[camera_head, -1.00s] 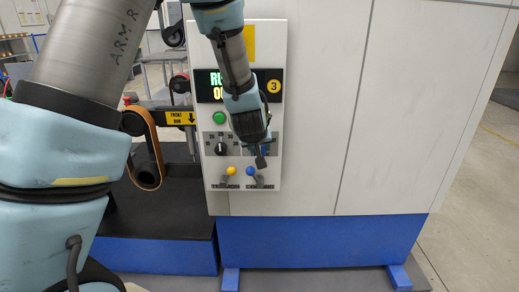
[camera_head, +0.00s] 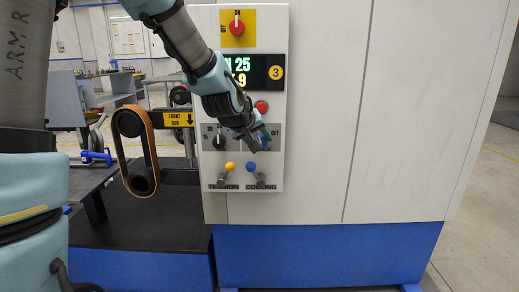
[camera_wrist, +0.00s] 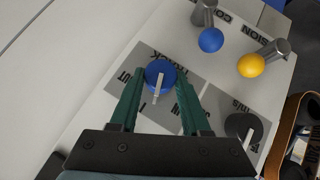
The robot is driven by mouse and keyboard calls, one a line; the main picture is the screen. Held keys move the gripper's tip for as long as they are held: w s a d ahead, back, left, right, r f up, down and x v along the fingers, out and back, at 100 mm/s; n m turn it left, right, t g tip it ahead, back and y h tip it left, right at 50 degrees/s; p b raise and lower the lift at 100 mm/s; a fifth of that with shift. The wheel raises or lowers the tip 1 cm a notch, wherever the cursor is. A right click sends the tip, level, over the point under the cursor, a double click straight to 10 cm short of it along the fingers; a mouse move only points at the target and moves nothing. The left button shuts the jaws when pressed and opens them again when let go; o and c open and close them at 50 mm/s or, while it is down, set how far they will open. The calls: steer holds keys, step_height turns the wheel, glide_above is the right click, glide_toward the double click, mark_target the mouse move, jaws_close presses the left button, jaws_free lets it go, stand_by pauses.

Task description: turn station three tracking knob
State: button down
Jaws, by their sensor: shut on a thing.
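The station three panel (camera_head: 212,184) is white, with a display marked with a yellow 3 at its upper right. The tracking knob is blue with a white pointer bar, on a grey plate lettered "TRACK" in the wrist view (camera_wrist: 160,74). In the head view my gripper mostly covers this blue knob (camera_head: 264,144). My gripper (camera_head: 258,141) is shut on it, with one green finger on each side in the wrist view (camera_wrist: 155,88). The pointer bar lies between the fingers and points toward the gripper's palm.
A black knob (camera_head: 219,142) sits left of the blue one. Below are a yellow-balled tension lever (camera_head: 231,167) and a blue-balled cooling lever (camera_head: 252,167). A red button (camera_head: 262,106) is just above my gripper. A belt unit (camera_head: 138,152) stands left of the panel.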

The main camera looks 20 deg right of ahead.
steer(key=shift+a+h+p, duration=0.15)
steer(key=shift+h+p, duration=0.15)
steer(key=shift+p, duration=0.4)
steer(key=shift+f+n, duration=0.1)
steer(key=shift+n, duration=0.2)
steer(key=shift+c, duration=1.9)
jaws_free()
steer(key=p+v, duration=0.6)
steer(key=v, duration=0.4)
steer(key=shift+a+r+p, duration=0.25)
steer(key=shift+a+p, duration=0.05)
